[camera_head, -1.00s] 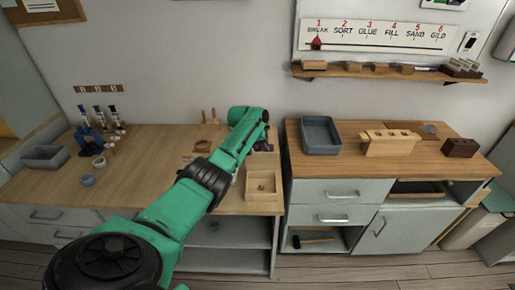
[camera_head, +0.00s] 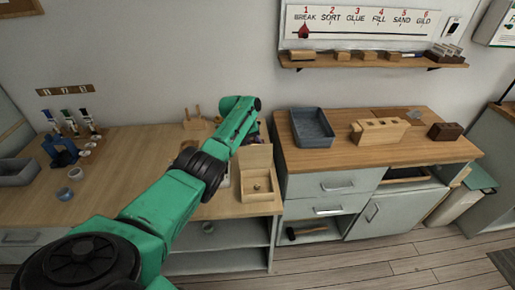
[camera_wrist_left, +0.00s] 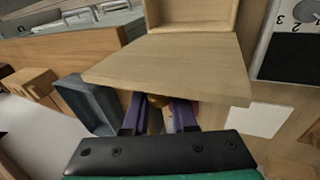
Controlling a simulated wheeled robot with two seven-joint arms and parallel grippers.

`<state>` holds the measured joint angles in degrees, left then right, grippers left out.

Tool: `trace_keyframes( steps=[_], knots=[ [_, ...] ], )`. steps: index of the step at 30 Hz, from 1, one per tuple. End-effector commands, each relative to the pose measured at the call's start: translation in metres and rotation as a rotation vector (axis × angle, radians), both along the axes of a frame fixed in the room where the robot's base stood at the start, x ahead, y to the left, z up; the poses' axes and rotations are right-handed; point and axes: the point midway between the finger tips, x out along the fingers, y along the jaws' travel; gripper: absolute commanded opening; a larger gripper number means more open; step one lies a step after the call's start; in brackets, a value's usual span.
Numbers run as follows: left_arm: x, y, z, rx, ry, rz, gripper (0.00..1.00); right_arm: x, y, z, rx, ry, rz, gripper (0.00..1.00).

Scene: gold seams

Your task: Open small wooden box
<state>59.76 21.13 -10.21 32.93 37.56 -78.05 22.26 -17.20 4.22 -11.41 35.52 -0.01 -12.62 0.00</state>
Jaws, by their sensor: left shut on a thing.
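The small wooden box (camera_head: 258,192) stands at the right end of the long wooden bench. Its lid (camera_head: 254,158) is raised at the back, and a small round brown thing shows in the open box. In the left wrist view the lid (camera_wrist_left: 170,62) is a flat pale panel, with part of the box (camera_wrist_left: 190,14) beyond it. My left gripper (camera_wrist_left: 158,112) has its purple fingers on either side of a brown knob (camera_wrist_left: 158,99) at the lid's edge. In the head view my arm hides this grip. My right gripper is not in view.
A grey-blue tray (camera_head: 312,128) and a wooden block with holes (camera_head: 379,132) stand on the cabinet to the right. Bottles (camera_head: 84,122) and small cups (camera_head: 75,173) are on the bench at left. The bench's left front is mostly clear.

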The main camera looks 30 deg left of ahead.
Motion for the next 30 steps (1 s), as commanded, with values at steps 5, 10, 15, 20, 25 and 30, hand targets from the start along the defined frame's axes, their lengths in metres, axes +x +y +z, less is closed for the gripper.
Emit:
trace_keyframes(
  steps=[5, 10, 15, 20, 25, 30],
  knots=[
    [-0.002, -0.001, -0.004, -0.001, 0.008, -0.001, 0.56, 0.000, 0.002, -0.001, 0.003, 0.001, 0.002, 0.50],
    [-0.001, 0.000, -0.002, -0.001, 0.004, 0.000, 0.56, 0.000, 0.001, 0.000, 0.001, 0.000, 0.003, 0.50],
    [-0.002, 0.001, 0.004, -0.001, 0.003, -0.001, 0.56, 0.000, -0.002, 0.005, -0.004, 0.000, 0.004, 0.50],
    [-0.009, 0.007, 0.028, 0.000, 0.001, 0.000, 0.56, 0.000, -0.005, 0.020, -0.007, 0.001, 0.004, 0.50],
    [-0.020, 0.016, 0.057, 0.001, 0.000, 0.000, 0.56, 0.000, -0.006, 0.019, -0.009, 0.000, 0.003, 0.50],
    [-0.032, 0.026, 0.091, 0.000, 0.001, 0.000, 0.56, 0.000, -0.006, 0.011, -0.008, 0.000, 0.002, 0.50]
  ],
)
